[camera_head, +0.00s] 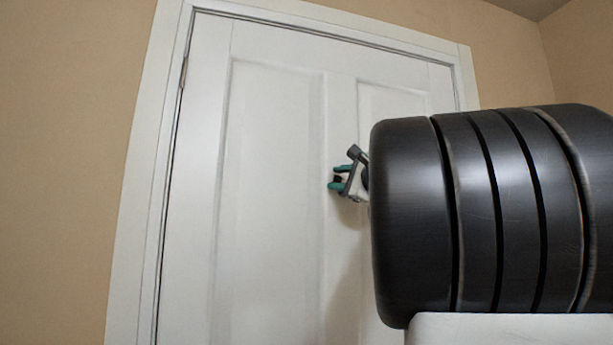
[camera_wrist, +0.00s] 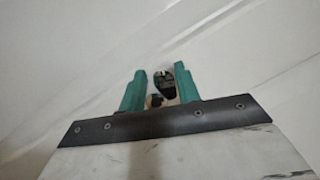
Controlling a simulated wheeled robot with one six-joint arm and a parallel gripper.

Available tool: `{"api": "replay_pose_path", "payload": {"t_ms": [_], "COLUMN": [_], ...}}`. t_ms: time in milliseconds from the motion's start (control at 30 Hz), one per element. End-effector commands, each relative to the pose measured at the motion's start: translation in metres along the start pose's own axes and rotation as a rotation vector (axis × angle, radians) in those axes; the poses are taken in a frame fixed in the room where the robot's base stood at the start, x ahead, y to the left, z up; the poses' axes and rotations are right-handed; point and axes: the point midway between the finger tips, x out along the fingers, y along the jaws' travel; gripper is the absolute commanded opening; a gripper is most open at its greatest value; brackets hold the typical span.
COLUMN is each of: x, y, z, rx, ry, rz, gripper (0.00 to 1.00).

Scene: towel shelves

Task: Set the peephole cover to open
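The peephole cover (camera_wrist: 163,92) is a small black piece on the white door (camera_head: 270,190). In the wrist view it lies between the two green fingers of my gripper (camera_wrist: 160,76), with gaps showing around it. A smaller dark and tan part shows just below it. In the head view my gripper (camera_head: 341,178) is at the door's middle upright, its fingers apart, with a small dark bit between them. Whether a finger touches the cover, and whether the cover is open, I cannot tell.
The white door frame (camera_head: 150,200) surrounds the closed panelled door, with beige wall (camera_head: 75,130) on both sides. My large black arm link hides the right part of the door in the head view. The door's left panel is clear.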

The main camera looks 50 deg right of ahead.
Motion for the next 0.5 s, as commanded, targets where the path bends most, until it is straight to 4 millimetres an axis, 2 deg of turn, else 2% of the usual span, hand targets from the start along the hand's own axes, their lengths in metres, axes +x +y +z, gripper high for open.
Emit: {"api": "replay_pose_path", "payload": {"t_ms": [300, 500], "x": [-0.002, -0.028], "y": [0.0, -0.001], "z": [0.0, 0.001], "rx": [0.001, -0.001], "ry": [0.0, 0.004], "rz": [0.0, -0.003], "gripper": [0.36, 0.36]}}
